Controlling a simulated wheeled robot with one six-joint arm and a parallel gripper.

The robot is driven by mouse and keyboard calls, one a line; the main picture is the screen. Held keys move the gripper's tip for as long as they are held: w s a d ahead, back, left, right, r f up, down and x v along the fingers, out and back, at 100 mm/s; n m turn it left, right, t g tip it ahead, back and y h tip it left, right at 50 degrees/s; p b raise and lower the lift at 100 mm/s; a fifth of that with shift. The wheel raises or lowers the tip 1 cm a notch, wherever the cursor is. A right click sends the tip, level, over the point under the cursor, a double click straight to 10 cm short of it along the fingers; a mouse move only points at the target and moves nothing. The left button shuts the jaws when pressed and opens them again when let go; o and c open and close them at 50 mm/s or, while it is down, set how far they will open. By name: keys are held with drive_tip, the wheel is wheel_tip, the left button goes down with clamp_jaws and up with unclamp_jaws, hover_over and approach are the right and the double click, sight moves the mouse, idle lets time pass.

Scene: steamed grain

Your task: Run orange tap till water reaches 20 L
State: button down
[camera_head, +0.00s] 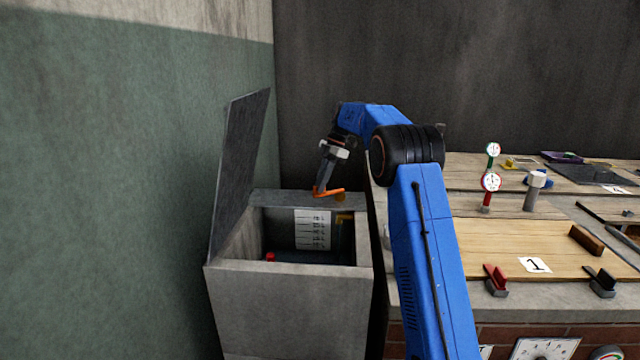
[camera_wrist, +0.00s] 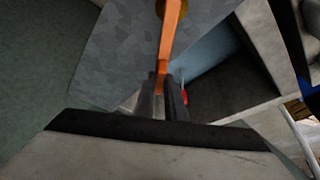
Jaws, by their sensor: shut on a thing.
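The orange tap handle (camera_head: 328,192) is at the back rim of an open concrete tank (camera_head: 290,304). My gripper (camera_head: 321,185) points down at it and is shut on it. In the wrist view the orange handle (camera_wrist: 169,40) runs up from between the two dark fingers (camera_wrist: 162,98) to a brass-coloured fitting at the top edge. A white level scale (camera_head: 313,230) with marks hangs on the inside back wall; its figures are too small to read. A brass spout (camera_head: 345,217) sits to its right. The water level cannot be told.
The tank's grey lid (camera_head: 240,172) stands open at the left. A red item (camera_head: 270,256) is at the tank's left inside; it also shows in the wrist view (camera_wrist: 184,98). A wooden-topped counter (camera_head: 515,245) with gauges, red and dark clamps and a card marked 1 lies right.

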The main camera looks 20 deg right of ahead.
sight(332, 191)
idle(0.4)
drive_tip(key=c, duration=1.8)
unclamp_jaws()
drive_tip(key=shift+d+r, duration=0.1)
drive_tip(key=shift+r, duration=0.05)
drive_tip(key=v, duration=1.1)
drive_tip(key=shift+r, duration=0.3)
drive_tip(key=shift+d, duration=0.15)
